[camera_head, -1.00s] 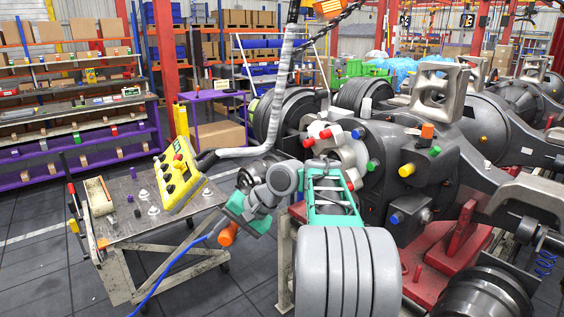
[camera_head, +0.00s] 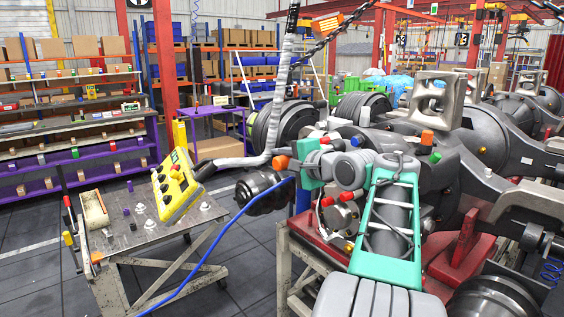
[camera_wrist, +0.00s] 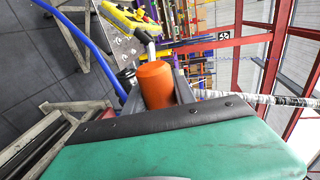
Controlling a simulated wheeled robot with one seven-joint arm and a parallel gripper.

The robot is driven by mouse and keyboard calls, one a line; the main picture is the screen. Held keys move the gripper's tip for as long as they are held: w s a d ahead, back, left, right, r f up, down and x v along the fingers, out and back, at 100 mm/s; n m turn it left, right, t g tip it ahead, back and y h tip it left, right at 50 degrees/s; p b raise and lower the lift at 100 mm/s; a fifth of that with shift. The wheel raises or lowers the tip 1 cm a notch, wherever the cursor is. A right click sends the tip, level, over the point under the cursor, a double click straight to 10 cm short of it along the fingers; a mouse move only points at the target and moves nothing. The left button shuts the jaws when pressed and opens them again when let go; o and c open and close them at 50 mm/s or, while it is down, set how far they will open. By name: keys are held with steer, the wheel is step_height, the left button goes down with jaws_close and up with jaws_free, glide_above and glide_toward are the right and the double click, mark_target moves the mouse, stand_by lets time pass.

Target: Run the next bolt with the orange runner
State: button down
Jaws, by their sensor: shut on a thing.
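The orange runner (camera_head: 281,162) is held in my gripper (camera_head: 306,168), left of the near axle's hub. It also shows in the wrist view (camera_wrist: 156,84), between the dark fingers, its far end pointing toward the yellow control box. A blue hose (camera_head: 240,213) runs near the runner and down to the left. The near axle (camera_head: 462,155) has coloured parts, among them an orange one (camera_head: 427,137) and a red one (camera_head: 327,202). My arm hides much of the hub face, so I cannot tell which bolt stands before the runner. No contact between runner and bolt is visible.
A metal cart (camera_head: 118,238) at the left carries a yellow control box (camera_head: 174,190) and small parts. A grey wrapped cable (camera_head: 281,85) hangs beside the gripper. A red stand (camera_head: 455,262) is under the axle.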

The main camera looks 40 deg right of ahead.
steer(key=shift+r+p, duration=0.25)
steer(key=shift+p, duration=0.05)
steer(key=shift+d+r+p, duration=0.1)
steer(key=shift+d+p, duration=0.15)
steer(key=shift+p, duration=0.05)
steer(key=d+p, duration=0.3)
steer(key=d, duration=0.1)
steer(key=shift+d, duration=0.3)
steer(key=shift+p, duration=0.35)
steer(key=shift+w+d+p, duration=0.1)
steer(key=shift+d+p, duration=0.7)
steer(key=shift+d, duration=0.1)
steer(key=shift+d+p, duration=1.45)
stand_by(1.4)
steer(key=shift+a, duration=0.1)
